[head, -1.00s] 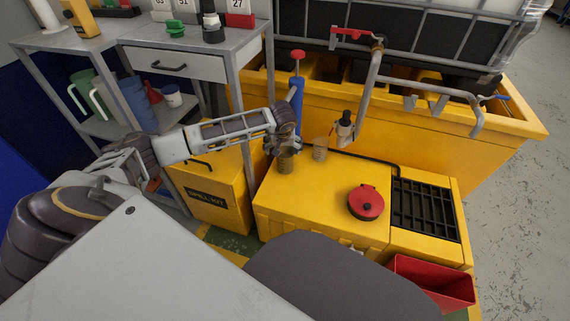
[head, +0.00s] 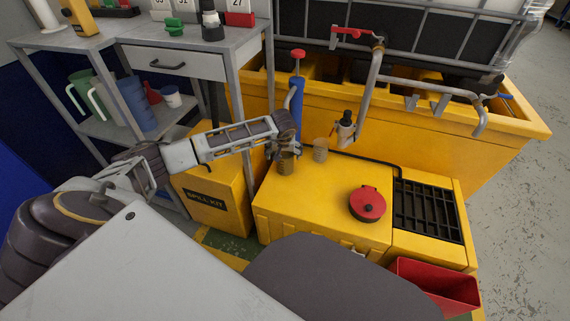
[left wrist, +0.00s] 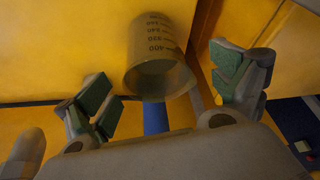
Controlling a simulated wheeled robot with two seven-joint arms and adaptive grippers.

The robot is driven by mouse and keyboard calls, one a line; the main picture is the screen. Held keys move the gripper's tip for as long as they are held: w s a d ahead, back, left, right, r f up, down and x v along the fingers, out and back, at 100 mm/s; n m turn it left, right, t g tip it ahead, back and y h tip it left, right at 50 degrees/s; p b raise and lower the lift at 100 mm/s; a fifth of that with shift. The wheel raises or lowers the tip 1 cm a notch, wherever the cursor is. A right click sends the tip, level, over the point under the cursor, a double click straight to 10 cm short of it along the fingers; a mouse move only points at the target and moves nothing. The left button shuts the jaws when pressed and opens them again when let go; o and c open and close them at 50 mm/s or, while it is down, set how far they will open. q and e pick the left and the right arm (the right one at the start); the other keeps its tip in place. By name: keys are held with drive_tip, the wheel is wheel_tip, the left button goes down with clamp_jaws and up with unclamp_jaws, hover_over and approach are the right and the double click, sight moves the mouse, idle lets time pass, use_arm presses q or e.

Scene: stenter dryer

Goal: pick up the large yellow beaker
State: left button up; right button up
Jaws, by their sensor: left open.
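A see-through amber beaker (head: 286,163) with dark graduation marks stands on the yellow cabinet top (head: 320,195). In the left wrist view the beaker (left wrist: 158,50) shows large, between the fingers and towards their far ends. My left gripper (head: 284,150) is open at the beaker; its two green-padded fingers (left wrist: 166,92) are spread wide, with gaps to the beaker on both sides. A second, paler beaker (head: 320,149) stands just to the right. My right gripper is not in view.
A red round lid (head: 367,204) and a black grate (head: 427,210) lie to the right on the cabinet. A blue cylinder with a red knob (head: 297,90) and a pipe with a tap (head: 345,128) stand behind. A grey shelf (head: 182,66) stands at the left.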

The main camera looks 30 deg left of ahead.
sight(285, 156)
use_arm(q)
drive_tip(key=shift+w+f+b, duration=0.35)
drive_tip(key=shift+f+b, duration=0.05)
drive_tip(key=shift+f, duration=0.2)
drive_tip(key=shift+w+f+b, duration=0.35)
drive_tip(key=shift+f, duration=0.2)
drive_tip(key=shift+b+x, duration=0.45)
drive_tip(key=shift+x, duration=0.65)
drive_tip(key=shift+a, duration=0.1)
drive_tip(key=c, duration=0.7)
drive_tip(key=shift+r, duration=0.1)
drive_tip(key=c, duration=0.8)
drive_tip(key=shift+o, duration=0.2)
drive_tip(key=shift+r, duration=0.1)
